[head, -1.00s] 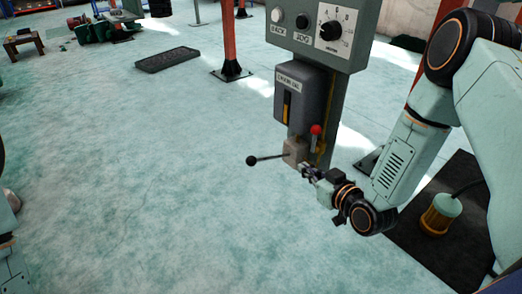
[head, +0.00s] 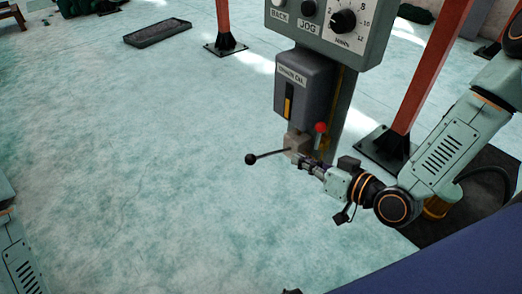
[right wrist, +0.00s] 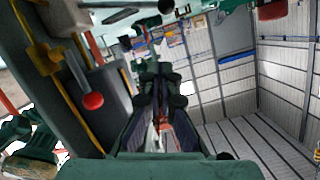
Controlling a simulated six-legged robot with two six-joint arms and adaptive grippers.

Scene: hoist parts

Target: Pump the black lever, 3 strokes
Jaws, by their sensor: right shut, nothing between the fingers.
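The black lever (head: 268,155) is a thin dark rod with a black ball at its left end. It sticks out to the left, nearly level, from a small pale pump block (head: 297,141) below the grey chain oil box (head: 303,84). My right gripper (head: 303,161) is shut and empty, just below and right of the block, near the lever's root. I cannot tell whether it touches the lever. My left gripper is out of view.
A red-knobbed lever (head: 320,128) stands close above my right gripper; its knob also shows in the right wrist view (right wrist: 92,101). A control panel (head: 328,30) with buttons and a dial is above the box.

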